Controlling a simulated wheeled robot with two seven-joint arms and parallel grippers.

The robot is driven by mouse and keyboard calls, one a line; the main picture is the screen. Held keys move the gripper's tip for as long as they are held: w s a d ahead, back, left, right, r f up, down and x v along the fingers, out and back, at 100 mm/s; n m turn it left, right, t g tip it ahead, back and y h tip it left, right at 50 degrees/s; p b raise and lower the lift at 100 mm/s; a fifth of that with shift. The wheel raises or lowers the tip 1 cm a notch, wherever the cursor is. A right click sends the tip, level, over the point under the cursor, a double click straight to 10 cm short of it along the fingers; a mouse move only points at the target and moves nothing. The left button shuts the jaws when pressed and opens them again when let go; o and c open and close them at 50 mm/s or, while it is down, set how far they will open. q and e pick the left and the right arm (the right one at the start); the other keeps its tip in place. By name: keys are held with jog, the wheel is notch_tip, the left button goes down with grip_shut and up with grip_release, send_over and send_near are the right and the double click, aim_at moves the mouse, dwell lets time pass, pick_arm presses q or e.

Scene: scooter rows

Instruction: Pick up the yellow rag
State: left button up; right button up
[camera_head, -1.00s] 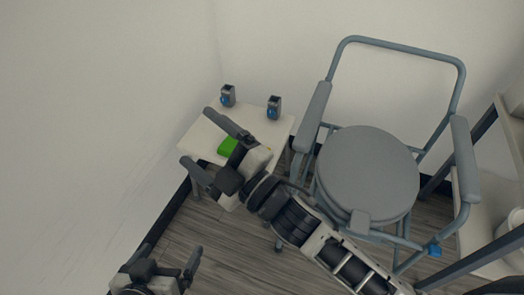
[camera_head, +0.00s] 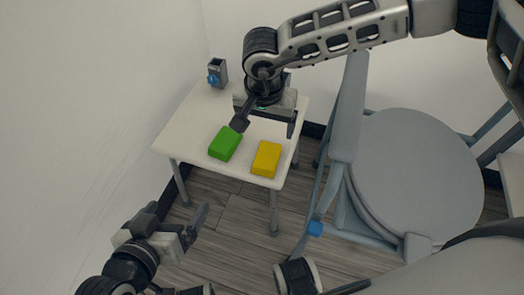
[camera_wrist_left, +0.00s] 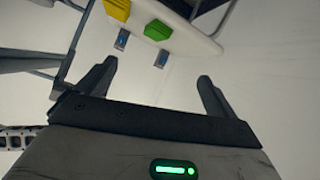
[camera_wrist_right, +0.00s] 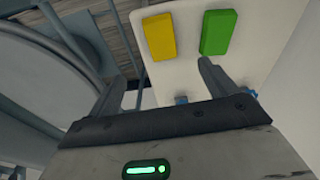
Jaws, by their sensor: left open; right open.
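The yellow rag (camera_head: 266,159) is a folded, block-like piece lying at the near right edge of a small white table. It also shows in the right wrist view (camera_wrist_right: 159,37) and, cut by the top edge, in the left wrist view (camera_wrist_left: 117,9). My right gripper (camera_head: 265,125) is open and empty above the table, a little beyond the rag in the head view. In the right wrist view, the rag lies past the gap between its fingers, apart from them. My left gripper (camera_head: 176,214) is open and empty, low and left of the table's near side.
A green block-like piece (camera_head: 225,144) lies just left of the rag. A grey commode chair (camera_head: 415,165) stands close at the right. Walls rise behind and left.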

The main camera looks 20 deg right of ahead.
jog(key=b, duration=0.3)
send_over(267, 155)
jog(key=s, duration=0.2)
jog(key=f, duration=0.9)
jog(key=shift+w+a+f, duration=0.15)
jog(key=shift+w+f, duration=0.05)
jog(key=shift+w, duration=0.05)
jog(key=shift+w+f, duration=0.1)
jog(key=shift+f, duration=0.35)
jog(key=f, duration=0.2)
jog(key=w+f+b, duration=0.1)
jog(key=f, duration=0.1)
jog(key=shift+f+b, duration=0.25)
jog(key=shift+b, duration=0.05)
jog(key=shift+w+f, duration=0.1)
jog(key=shift+f, duration=0.25)
pick_arm(q)
jog(key=r+t+h, duration=0.1)
jog(key=d+r+t, duration=0.1)
jog(key=r, duration=0.1)
jog(key=shift+d+h, duration=0.2)
jog(key=shift+h, duration=0.2)
pick_arm(e)
jog(key=shift+r, duration=0.1)
jog(key=c, duration=1.1)
